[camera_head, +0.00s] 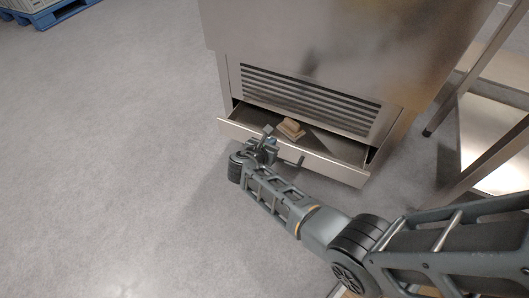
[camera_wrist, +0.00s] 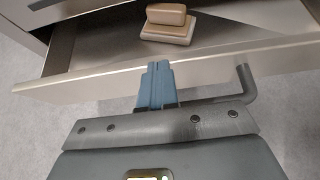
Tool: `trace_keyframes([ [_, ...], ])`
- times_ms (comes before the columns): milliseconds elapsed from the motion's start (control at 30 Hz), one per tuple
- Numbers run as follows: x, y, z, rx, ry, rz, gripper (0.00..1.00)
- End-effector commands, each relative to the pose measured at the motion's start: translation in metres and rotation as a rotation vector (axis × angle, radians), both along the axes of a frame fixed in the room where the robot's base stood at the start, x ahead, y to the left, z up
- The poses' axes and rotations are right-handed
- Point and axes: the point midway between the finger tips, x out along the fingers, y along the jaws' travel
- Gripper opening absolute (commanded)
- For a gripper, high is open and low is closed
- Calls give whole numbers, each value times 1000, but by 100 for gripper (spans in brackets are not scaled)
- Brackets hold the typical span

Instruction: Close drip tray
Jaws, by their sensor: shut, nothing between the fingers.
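The drip tray (camera_head: 335,166) is a shallow metal drawer, pulled partly out at the bottom of a steel machine, below its vent slats. In the wrist view its front panel (camera_wrist: 85,84) runs across the picture, with a bar handle (camera_wrist: 245,85) on the right. A small tan block on a paler base (camera_wrist: 168,24) lies inside the tray; it also shows in the head view (camera_head: 291,127). My gripper (camera_head: 267,134) is at the tray's front, left of its middle. Its blue fingers (camera_wrist: 157,72) are shut and empty, with the tips at the front panel; I cannot tell whether they touch it.
The steel machine (camera_head: 310,45) stands above the tray. A metal frame with a low shelf (camera_head: 490,140) stands close on the right. A blue pallet (camera_head: 50,14) lies at the far upper left. The grey floor on the left is clear.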

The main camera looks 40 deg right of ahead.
Motion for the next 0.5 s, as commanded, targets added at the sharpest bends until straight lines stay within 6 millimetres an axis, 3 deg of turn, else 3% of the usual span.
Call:
trace_keyframes([
  [33,5,-16,-1,0,-1,-6,0],
  [200,18,-51,-2,0,1,-3,0],
  [500,22,-64,-1,0,1,1,0],
])
